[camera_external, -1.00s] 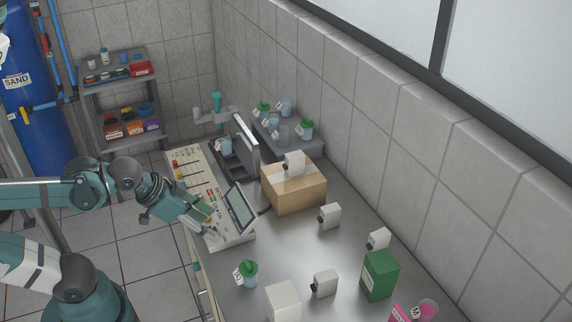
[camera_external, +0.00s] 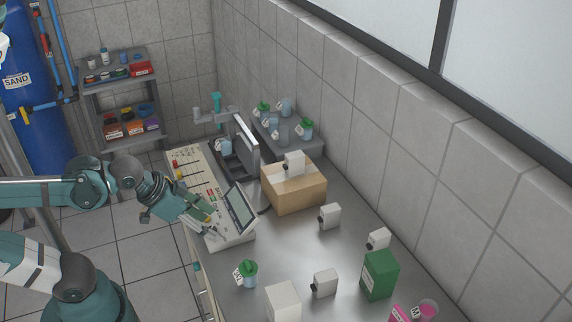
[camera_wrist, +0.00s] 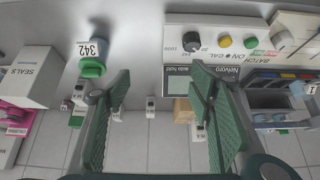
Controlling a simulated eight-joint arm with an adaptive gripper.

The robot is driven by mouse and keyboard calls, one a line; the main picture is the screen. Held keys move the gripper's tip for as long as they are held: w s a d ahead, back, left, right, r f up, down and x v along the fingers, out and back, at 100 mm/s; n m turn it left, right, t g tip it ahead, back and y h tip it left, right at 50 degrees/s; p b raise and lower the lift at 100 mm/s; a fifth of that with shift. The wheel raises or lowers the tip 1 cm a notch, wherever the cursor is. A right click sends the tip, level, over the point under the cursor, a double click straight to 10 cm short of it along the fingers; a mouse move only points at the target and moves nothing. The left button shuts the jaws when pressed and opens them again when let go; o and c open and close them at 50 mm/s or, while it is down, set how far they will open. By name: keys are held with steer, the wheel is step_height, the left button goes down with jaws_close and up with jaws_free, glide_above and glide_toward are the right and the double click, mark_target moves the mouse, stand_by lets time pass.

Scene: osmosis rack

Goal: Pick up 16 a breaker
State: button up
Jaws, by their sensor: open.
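One (camera_external: 293,162) sits on top of a cardboard box (camera_external: 293,190). Others stand on the steel bench (camera_external: 290,244): one near the box (camera_external: 330,215), one at the right (camera_external: 378,239) and one nearer the front (camera_external: 324,283). My gripper (camera_external: 212,228) is over the front part of the control panel (camera_external: 196,180), apart from all these units. In the wrist view my gripper (camera_wrist: 160,82) is open with nothing between its fingers; one white unit (camera_wrist: 150,107) shows beyond them.
A green-lidded bottle (camera_external: 247,274), labelled 342 in the wrist view (camera_wrist: 92,66), stands near the bench's front edge. A tilted screen (camera_external: 239,208) rises beside my gripper. The mid-bench is mostly clear.

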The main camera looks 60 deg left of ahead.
steer(key=w+d+r+m+g+h+p, duration=0.1)
steer(key=w+d+r+m+g+p, duration=0.15)
steer(key=w+d+m+p, duration=0.35)
steer(key=w+d+r+m+g+h+p, duration=0.1)
steer(key=w+d+r+m+p, duration=0.1)
steer(key=w+d+r+p, duration=0.45)
steer(key=m+g+h+p, duration=0.3)
steer(key=m+g+p, duration=0.1)
steer(key=m+p, duration=0.6)
glide_above(326, 274)
steer(key=a, duration=0.3)
step_height(326, 274, down, 9)
steer(key=shift+w+d+m+b, duration=0.25)
steer(key=shift+m+b, duration=0.1)
steer(key=shift+m, duration=0.05)
steer(key=shift+x, duration=1.3)
steer(key=shift+a+x, duration=0.15)
steer(key=shift+x, duration=1.15)
steer(key=shift+a+x, duration=0.1)
steer(key=shift+x, duration=1.2)
